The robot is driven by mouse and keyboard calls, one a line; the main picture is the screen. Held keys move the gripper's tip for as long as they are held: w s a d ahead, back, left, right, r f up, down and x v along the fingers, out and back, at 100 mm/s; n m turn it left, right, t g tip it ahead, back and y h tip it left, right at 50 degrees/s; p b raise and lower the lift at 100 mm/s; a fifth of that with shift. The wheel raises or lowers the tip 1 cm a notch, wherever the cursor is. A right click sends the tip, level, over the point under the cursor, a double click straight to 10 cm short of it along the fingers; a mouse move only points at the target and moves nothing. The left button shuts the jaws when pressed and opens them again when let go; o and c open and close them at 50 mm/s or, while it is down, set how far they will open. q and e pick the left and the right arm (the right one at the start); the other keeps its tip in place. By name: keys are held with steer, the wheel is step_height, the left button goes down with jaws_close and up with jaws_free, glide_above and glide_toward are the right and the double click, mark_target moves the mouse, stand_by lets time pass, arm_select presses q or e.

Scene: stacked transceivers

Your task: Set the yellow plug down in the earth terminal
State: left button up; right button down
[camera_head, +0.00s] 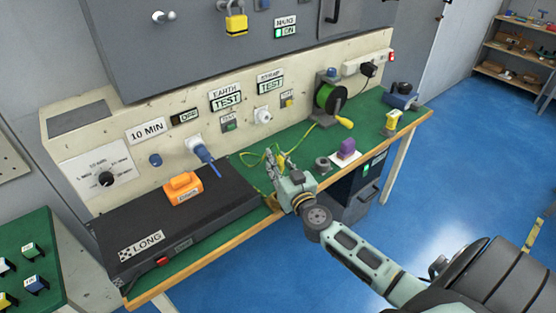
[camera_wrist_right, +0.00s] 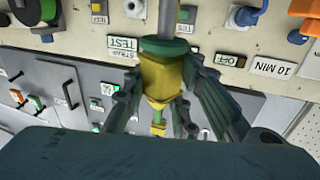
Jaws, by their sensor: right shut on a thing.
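The yellow plug (camera_wrist_right: 160,80) is held between the fingers of my right gripper (camera_wrist_right: 160,110), which is shut on it. In the head view my right gripper (camera_head: 277,163) is over the green bench's front part, right of the black case, and the plug (camera_head: 282,161) shows only as a small yellow patch. A thin yellow-green cable loops by the gripper. I cannot tell for sure which part is the earth terminal. A small grey round fitting (camera_head: 322,164) stands on the bench just right of the gripper. My left gripper is out of view.
A black case (camera_head: 150,232) with an orange block (camera_head: 181,187) fills the bench's left part. A green cable reel (camera_head: 329,98), a purple block (camera_head: 347,147) and a yellow block (camera_head: 391,121) stand to the right. An EARTH TEST label (camera_head: 226,99) is on the cream panel behind.

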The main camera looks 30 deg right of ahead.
step_height(320, 180, down, 4)
steer(key=b, duration=0.2)
steer(key=shift+b, duration=0.35)
steer(key=shift+f+b, duration=0.55)
steer(key=shift+f, duration=0.35)
steer(key=shift+p, duration=0.75)
stand_by(0.8)
steer(key=shift+f+b, duration=1.8)
steer(key=shift+f, duration=0.45)
steer(key=c, duration=1.4)
jaws_free()
steer(key=shift+o, duration=0.2)
